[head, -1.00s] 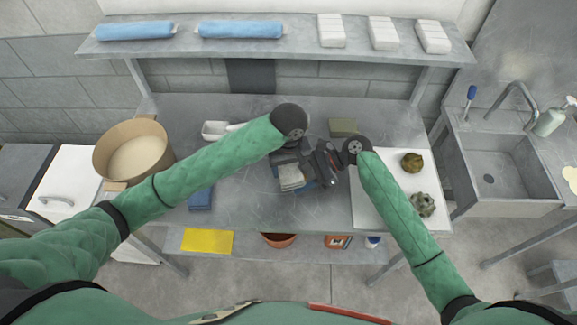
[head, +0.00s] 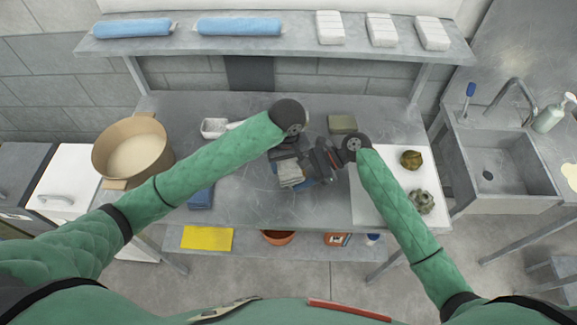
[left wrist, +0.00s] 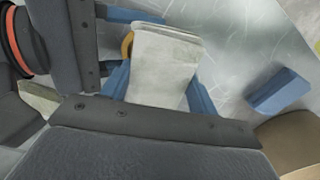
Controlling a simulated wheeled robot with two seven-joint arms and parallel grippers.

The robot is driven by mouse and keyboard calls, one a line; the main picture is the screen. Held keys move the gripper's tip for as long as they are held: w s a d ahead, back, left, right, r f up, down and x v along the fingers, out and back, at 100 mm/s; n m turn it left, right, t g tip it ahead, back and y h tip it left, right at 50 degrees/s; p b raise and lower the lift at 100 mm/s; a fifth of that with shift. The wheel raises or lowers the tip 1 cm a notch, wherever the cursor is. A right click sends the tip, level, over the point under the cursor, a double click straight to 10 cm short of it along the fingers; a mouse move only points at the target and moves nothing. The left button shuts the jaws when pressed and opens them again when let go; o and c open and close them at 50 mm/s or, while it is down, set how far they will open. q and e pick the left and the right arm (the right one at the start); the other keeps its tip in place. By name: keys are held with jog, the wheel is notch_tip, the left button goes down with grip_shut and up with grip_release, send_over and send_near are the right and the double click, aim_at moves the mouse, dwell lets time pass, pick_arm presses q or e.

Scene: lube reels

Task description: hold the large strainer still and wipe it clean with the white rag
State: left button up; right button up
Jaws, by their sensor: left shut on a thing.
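The white rag (head: 290,173) is a folded, greyish-white pad at the middle of the table. My left gripper (head: 286,160) is shut on it. In the left wrist view the rag (left wrist: 165,62) sits between the blue fingers, its far end sticking out past them. My right gripper (head: 322,162) is close beside the rag on its right, angled toward it. Its fingertips are mostly hidden, so I cannot tell what it holds. I cannot make out the large strainer clearly; a small yellow-orange piece (left wrist: 127,44) shows beside the rag.
A large tan round pot (head: 133,152) stands at the left. A white scoop-like container (head: 213,128), a blue block (head: 200,197) and a green-grey block (head: 342,124) are on the table. A white board (head: 380,210) with two lumpy objects lies right, before the sink (head: 495,165).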

pick_arm(q)
jog(key=shift+a, duration=0.1)
jog(key=s+a+r, duration=0.1)
jog(key=a+r, duration=0.3)
jog(key=r, duration=0.6)
jog(key=shift+s+a, duration=0.25)
jog(key=shift+a, duration=0.1)
dwell(0.5)
pick_arm(e)
jog(key=o, duration=0.8)
jog(key=shift+o, duration=0.2)
jog(key=v, duration=1.2)
jog(key=shift+f, duration=0.1)
